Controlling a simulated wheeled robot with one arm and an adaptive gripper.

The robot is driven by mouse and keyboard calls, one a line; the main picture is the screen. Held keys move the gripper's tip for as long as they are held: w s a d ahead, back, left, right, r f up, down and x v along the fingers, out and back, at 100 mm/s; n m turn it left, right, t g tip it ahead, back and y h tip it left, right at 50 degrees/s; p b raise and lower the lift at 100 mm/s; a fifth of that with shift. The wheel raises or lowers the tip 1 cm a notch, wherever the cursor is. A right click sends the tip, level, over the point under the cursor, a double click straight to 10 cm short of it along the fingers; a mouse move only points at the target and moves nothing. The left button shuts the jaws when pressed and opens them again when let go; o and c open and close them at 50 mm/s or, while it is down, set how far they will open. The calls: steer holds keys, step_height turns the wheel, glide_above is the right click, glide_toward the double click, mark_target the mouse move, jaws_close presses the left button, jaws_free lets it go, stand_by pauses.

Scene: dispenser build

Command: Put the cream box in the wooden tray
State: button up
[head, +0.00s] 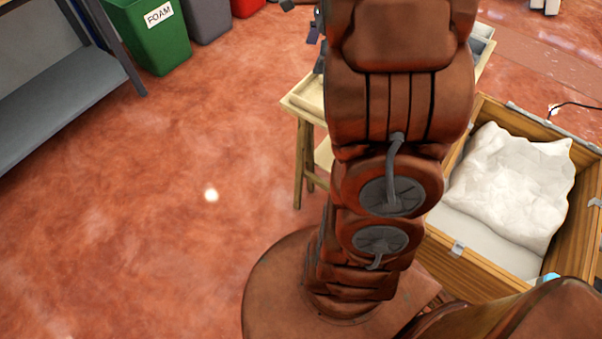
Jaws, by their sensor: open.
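I see no cream box in the head view; my arm hides much of the middle. A light wooden table (299,111) stands behind my arm, and only its left corner and legs show clearly. A pale raised edge shows on its top, but I cannot tell whether it is the wooden tray. Small dark parts that look like my gripper (315,28) show at the left of my arm near the top edge. The rest of it is hidden behind the arm, and I see nothing held.
A wooden crate (473,257) with a white crumpled bag (513,185) stands at the right. A grey shelf (70,90) is at the left. A green FOAM bin (150,40) and a grey bin (207,18) stand at the back. The red floor at left is clear.

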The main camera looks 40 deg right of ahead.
steer(key=s+a+n+g, duration=0.1)
steer(key=s+a+n, duration=0.4)
steer(key=a, duration=0.3)
steer(key=s+a+n+g, duration=0.1)
steer(key=s+a+n, duration=0.45)
steer(key=a, duration=0.25)
steer(key=s+a+f+n+g+h, duration=0.1)
steer(key=s+a+n, duration=0.2)
steer(key=s+n, duration=0.3)
steer(key=s+a+f+n+g+h, duration=0.1)
steer(key=s+a+n, duration=0.3)
steer(key=s+n, duration=0.3)
steer(key=shift+s, duration=0.5)
steer(key=shift+f, duration=0.1)
